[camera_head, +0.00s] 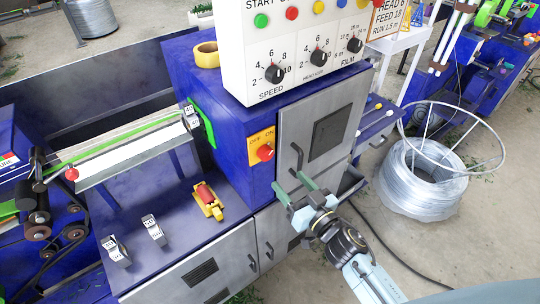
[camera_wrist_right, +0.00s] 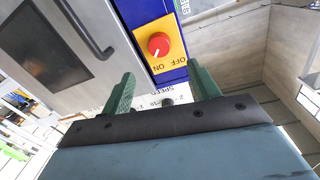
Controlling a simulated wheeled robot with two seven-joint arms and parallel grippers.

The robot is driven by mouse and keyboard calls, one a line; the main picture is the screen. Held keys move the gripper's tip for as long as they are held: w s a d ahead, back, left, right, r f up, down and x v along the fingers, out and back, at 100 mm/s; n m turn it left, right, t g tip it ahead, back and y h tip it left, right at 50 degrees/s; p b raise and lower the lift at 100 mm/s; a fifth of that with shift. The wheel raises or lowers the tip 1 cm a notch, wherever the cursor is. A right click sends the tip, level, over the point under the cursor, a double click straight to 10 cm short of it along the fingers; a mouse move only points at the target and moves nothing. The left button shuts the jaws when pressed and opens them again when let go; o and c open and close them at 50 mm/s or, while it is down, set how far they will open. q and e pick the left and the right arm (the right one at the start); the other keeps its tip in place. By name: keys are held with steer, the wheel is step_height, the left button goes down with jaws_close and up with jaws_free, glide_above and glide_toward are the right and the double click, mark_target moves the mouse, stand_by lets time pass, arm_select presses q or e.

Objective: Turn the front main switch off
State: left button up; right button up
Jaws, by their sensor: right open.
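The main switch is a red round knob (camera_head: 265,152) on a yellow plate marked OFF and ON, on the front of the blue machine cabinet. In the right wrist view the knob (camera_wrist_right: 159,44) is ahead of the fingers, near the top centre, and its pale mark seems to point towards ON. My right gripper (camera_head: 288,180) is open and empty, with green fingers, below and right of the knob and apart from it. In the right wrist view its fingers (camera_wrist_right: 163,75) are spread below the plate. My left gripper is not in view.
A grey cabinet door (camera_head: 295,130) with a handle is right of the switch. The white control panel (camera_head: 300,45) with dials stands above. A yellow and red device (camera_head: 208,201) sits on the blue bench to the left. A wire coil (camera_head: 420,180) stands on the floor at right.

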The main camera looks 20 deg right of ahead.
mark_target(268, 156)
steer(key=x, duration=1)
steer(key=shift+w, duration=0.3)
steer(key=c, duration=1)
